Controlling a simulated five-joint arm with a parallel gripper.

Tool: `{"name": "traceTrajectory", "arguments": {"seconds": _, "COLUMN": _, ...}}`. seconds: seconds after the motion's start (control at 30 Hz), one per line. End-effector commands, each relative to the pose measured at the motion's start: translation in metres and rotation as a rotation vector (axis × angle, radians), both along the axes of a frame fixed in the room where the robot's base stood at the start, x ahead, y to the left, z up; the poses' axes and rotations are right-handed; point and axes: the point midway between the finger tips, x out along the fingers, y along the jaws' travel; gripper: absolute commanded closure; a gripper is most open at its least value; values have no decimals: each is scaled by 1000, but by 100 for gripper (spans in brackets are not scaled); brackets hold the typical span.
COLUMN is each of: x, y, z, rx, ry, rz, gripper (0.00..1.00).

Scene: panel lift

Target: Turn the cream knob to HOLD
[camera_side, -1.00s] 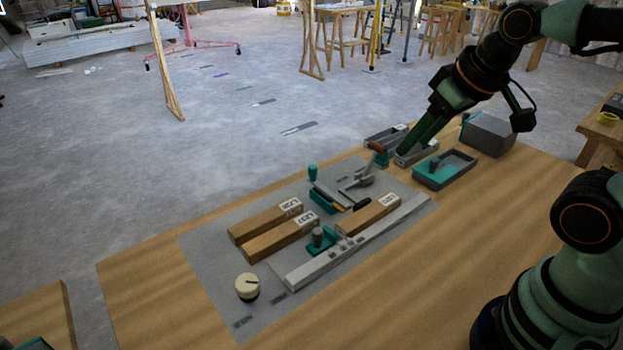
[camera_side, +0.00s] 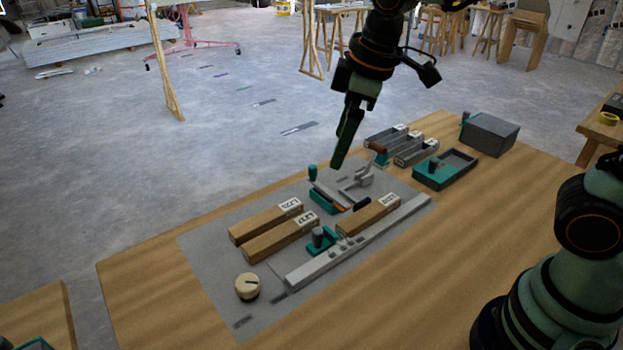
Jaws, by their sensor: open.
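The cream knob (camera_side: 247,286) sits on the near left part of the grey mat (camera_side: 208,267). It is round with a dark base and a dark mark on its top. The label HOLD cannot be read; small dark marks lie on the mat near the knob. My gripper (camera_side: 338,165) hangs above the far part of the mat, over the metal clamp area, well to the right of and behind the knob. It points down and touches nothing that I can see. The gap between its fingers is hard to make out from this side.
Wooden blocks with labels (camera_side: 265,222) and a long grey rail (camera_side: 350,245) lie right of the knob. A teal-handled clamp (camera_side: 318,187) stands behind them.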

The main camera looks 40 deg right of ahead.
Motion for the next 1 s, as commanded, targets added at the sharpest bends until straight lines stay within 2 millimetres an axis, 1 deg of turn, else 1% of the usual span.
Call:
{"name": "traceTrajectory", "arguments": {"seconds": 0.03, "x": 8, "y": 17, "z": -7, "rx": -22, "ry": 26, "rz": 90, "gripper": 15}}
{"name": "traceTrajectory", "arguments": {"seconds": 0.17, "x": 23, "y": 58, "z": -24, "rx": -75, "ry": 75, "rz": 314, "gripper": 15}}
{"name": "traceTrajectory", "arguments": {"seconds": 0.2, "x": 27, "y": 71, "z": -31, "rx": -91, "ry": 89, "rz": 385, "gripper": 15}}
{"name": "traceTrajectory", "arguments": {"seconds": 0.27, "x": 31, "y": 90, "z": -42, "rx": -113, "ry": 111, "rz": 488, "gripper": 15}}
{"name": "traceTrajectory", "arguments": {"seconds": 0.3, "x": 33, "y": 104, "z": -50, "rx": -127, "ry": 125, "rz": 557, "gripper": 15}}
{"name": "traceTrajectory", "arguments": {"seconds": 0.4, "x": 35, "y": 135, "z": -70, "rx": -158, "ry": 157, "rz": 720, "gripper": 15}}
{"name": "traceTrajectory", "arguments": {"seconds": 0.5, "x": 34, "y": 159, "z": -89, "rx": -181, "ry": 183, "rz": 853, "gripper": 15}}
{"name": "traceTrajectory", "arguments": {"seconds": 0.6, "x": 32, "y": 176, "z": -103, "rx": -197, "ry": 200, "rz": 945, "gripper": 15}}
{"name": "traceTrajectory", "arguments": {"seconds": 0.7, "x": 31, "y": 184, "z": -111, "rx": -206, "ry": 209, "rz": 995, "gripper": 15}}
{"name": "traceTrajectory", "arguments": {"seconds": 0.87, "x": 30, "y": 187, "z": -121, "rx": -209, "ry": 213, "rz": 1014, "gripper": 15}}
{"name": "traceTrajectory", "arguments": {"seconds": 0.97, "x": 30, "y": 187, "z": -133, "rx": -208, "ry": 214, "rz": 1012, "gripper": 15}}
{"name": "traceTrajectory", "arguments": {"seconds": 1.0, "x": 29, "y": 186, "z": -140, "rx": -209, "ry": 217, "rz": 1012, "gripper": 15}}
